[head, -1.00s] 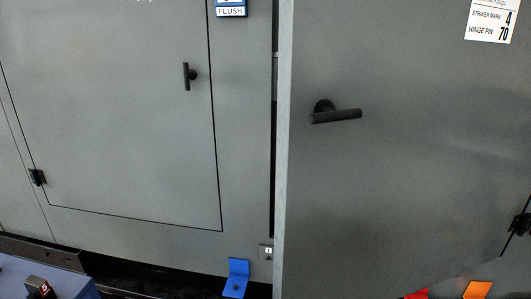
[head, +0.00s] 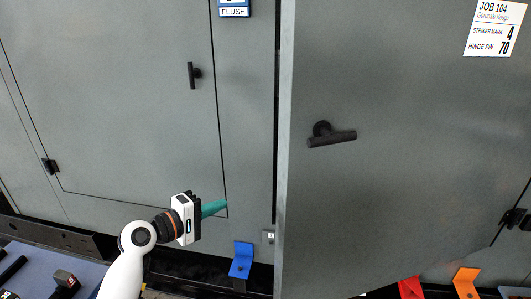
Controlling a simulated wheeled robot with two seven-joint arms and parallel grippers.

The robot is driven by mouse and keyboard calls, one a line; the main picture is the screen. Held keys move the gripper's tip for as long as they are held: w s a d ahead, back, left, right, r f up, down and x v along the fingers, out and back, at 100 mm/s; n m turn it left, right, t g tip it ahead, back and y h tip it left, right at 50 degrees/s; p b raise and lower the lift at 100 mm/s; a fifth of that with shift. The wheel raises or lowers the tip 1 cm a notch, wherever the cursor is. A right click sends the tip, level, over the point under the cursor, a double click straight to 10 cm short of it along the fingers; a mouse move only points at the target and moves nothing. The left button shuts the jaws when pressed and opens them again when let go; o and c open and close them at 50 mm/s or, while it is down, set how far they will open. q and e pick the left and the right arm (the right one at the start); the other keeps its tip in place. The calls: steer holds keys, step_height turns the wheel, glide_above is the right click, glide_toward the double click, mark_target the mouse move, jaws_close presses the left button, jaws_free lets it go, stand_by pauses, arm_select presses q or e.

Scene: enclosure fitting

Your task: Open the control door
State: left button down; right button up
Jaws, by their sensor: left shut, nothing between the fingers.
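A grey door panel (head: 120,110) on the left sits level with its surround, with a black handle (head: 192,76) standing upright near its right edge. A second grey door (head: 400,200) on the right has its left edge standing out in front of the surround. Its black handle (head: 332,138) lies nearly level. I cannot tell which is the control door. My left gripper (head: 215,208), with teal fingers, is shut and empty in front of the left panel's lower right corner, well below its handle. My right gripper is not in view.
A blue bracket (head: 241,262), a red one (head: 411,288) and an orange one (head: 466,283) stand along the bottom. A FLUSH label (head: 233,10) and a JOB 104 sheet (head: 494,28) are at the top. A blue surface (head: 40,268) with black parts is at lower left.

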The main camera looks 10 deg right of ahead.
arm_select(q)
steer(key=s+d+r+m+g+h, duration=0.1)
steer(key=s+r+h, duration=0.1)
steer(key=r, duration=0.4)
steer(key=s+d+r+m+h, duration=0.1)
steer(key=s+r, duration=0.1)
steer(key=r, duration=0.4)
steer(key=w+d+p, duration=0.1)
steer(key=d+p, duration=0.5)
steer(key=d, duration=0.3)
steer(key=shift+d+r, duration=0.25)
steer(key=shift+d, duration=0.1)
